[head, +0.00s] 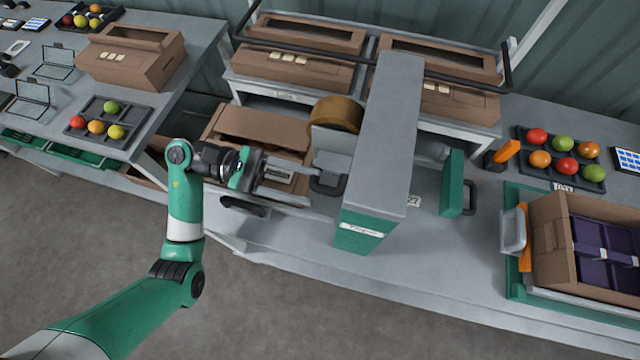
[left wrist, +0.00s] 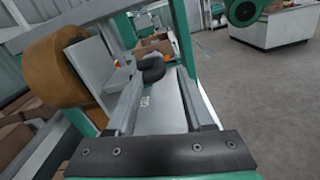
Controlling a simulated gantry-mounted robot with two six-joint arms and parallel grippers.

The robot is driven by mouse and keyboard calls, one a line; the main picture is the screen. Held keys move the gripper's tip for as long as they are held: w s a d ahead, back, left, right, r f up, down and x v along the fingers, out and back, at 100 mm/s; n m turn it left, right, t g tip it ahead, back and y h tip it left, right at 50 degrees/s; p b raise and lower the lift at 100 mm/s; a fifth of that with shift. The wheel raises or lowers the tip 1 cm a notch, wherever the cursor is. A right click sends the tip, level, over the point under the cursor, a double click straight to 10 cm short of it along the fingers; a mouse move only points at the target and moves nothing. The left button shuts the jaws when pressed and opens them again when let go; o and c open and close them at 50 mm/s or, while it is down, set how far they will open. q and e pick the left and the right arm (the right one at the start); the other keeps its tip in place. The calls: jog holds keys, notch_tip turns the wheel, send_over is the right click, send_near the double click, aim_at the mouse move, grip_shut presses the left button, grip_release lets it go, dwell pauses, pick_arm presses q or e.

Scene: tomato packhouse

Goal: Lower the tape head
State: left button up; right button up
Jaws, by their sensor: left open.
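The tape head shows in the head view as a grey block (head: 333,163) with a brown tape roll (head: 337,114) above it, under the big grey arm of the taping machine (head: 383,140). A dark handle (head: 327,186) sticks out from the head toward my left gripper. My left gripper (head: 312,188) is open, its two fingers pointing right at the handle. In the left wrist view, the handle (left wrist: 152,70) lies near the fingertips; whether it sits between them I cannot tell. The tape roll (left wrist: 60,70) is at left there. My right gripper is out of view.
An open carton (head: 262,125) lies behind my left gripper. A green upright plate (head: 452,183) stands right of the machine. Trays of tomatoes (head: 562,165) and a carton of purple punnets (head: 550,250) are further right. The grey floor in front is clear.

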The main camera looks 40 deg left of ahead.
pick_arm(q)
jog(key=v, duration=0.7)
jog(key=shift+a, duration=0.3)
jog(key=shift+s, duration=0.1)
